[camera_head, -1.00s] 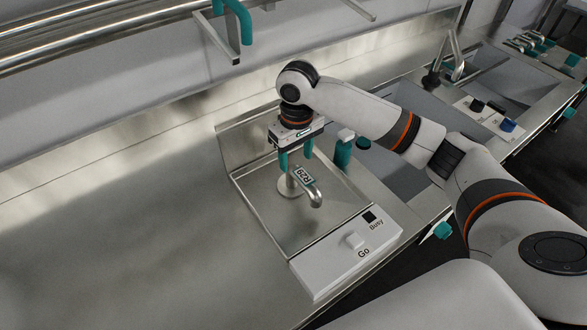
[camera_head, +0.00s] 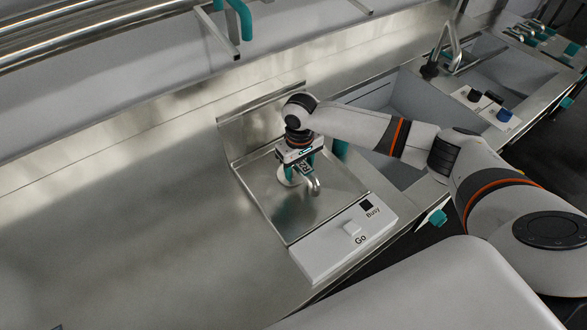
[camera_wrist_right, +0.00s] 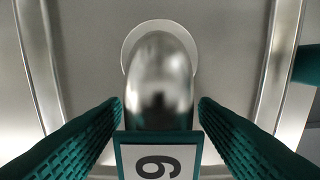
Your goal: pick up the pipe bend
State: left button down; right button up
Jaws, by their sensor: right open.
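In the right wrist view the pipe bend (camera_wrist_right: 160,85) lies between the two open fingers (camera_wrist_right: 160,120), with a narrow gap on each side. Its label shows a "6" or "9", partly cut off by the lower edge. My left gripper is out of view.
A white panel (camera_head: 318,262) with a "Go" button and a "Busy" square runs along the tray's front. A raised metal plate stands behind the tray. A sink with a tap (camera_head: 441,58) lies to the right.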

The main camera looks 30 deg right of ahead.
jog(key=shift+f, duration=0.4)
jog(key=shift+c, duration=0.5)
grip_shut()
jog(key=shift+r, duration=0.1)
jog(key=shift+w, duration=0.1)
